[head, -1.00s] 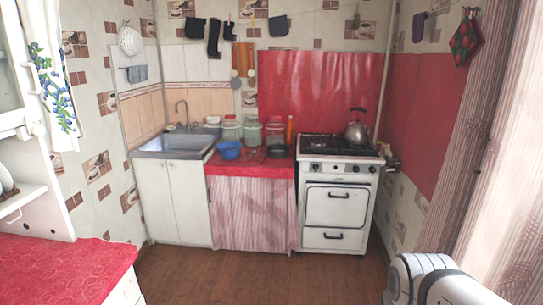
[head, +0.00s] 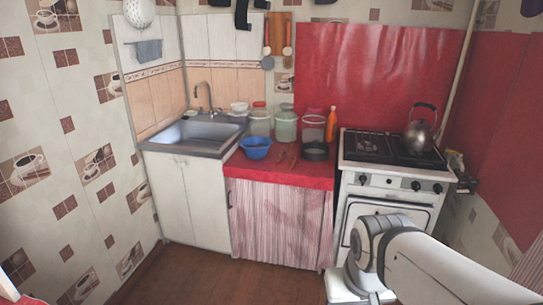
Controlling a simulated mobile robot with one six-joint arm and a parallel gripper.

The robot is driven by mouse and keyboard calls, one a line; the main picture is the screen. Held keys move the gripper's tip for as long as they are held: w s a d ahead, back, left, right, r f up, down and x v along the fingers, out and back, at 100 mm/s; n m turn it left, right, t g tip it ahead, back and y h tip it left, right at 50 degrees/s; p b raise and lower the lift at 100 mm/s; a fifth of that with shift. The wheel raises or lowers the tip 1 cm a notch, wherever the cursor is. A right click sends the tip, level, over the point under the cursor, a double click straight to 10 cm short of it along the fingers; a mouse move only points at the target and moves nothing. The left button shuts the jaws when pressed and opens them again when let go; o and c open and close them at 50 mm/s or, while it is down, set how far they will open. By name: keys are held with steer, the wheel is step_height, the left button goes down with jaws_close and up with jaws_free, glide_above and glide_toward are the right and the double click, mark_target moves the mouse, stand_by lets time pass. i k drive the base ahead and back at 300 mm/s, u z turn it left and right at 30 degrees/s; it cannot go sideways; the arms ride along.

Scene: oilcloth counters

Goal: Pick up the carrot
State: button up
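No carrot can be made out for certain. Small brownish-orange shapes (head: 287,155) lie on the red-covered counter (head: 262,172), between a blue bowl (head: 255,148) and a dark round pan (head: 316,151); they are too small to identify. An upright orange object (head: 332,124), like a bottle, stands at the back right of this counter. My white arm reaches in from the lower right, in front of the stove. My gripper is not visible.
Glass jars (head: 285,125) stand behind the bowl. A sink (head: 195,135) is to the left. The stove (head: 388,175) with a kettle (head: 419,131) is to the right. Brown floor (head: 215,275) in front of the cabinets is clear.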

mark_target(294, 160)
steer(key=z, duration=0.05)
steer(key=i, duration=2.95)
steer(key=u, duration=0.1)
